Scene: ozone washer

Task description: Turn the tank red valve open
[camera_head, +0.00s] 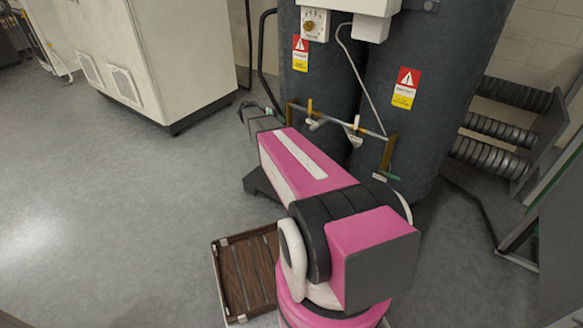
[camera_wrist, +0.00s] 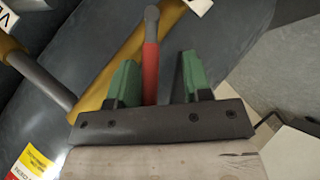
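The red valve handle (camera_wrist: 151,72), a slim red lever with a grey rounded end, stands in front of a brass-yellow pipe (camera_wrist: 100,93) in the wrist view. My gripper (camera_wrist: 158,62) is open, with one green finger on each side of the red lever. Gaps show between the lever and both fingers; the right gap is wider. The lever's lower part is hidden behind the gripper's dark crossbar. The dark grey tank (camera_wrist: 55,122) lies behind. In the head view the tanks (camera_head: 432,75) stand at centre right, and I cannot make out the red lever there.
A grey pipe (camera_wrist: 38,75) joins the brass pipe at left in the wrist view. Thin pipework (camera_head: 350,126) crosses the tank fronts. A white cabinet (camera_head: 185,55) stands at back left. A brown slatted crate (camera_head: 245,270) lies beside my arm. The left floor is clear.

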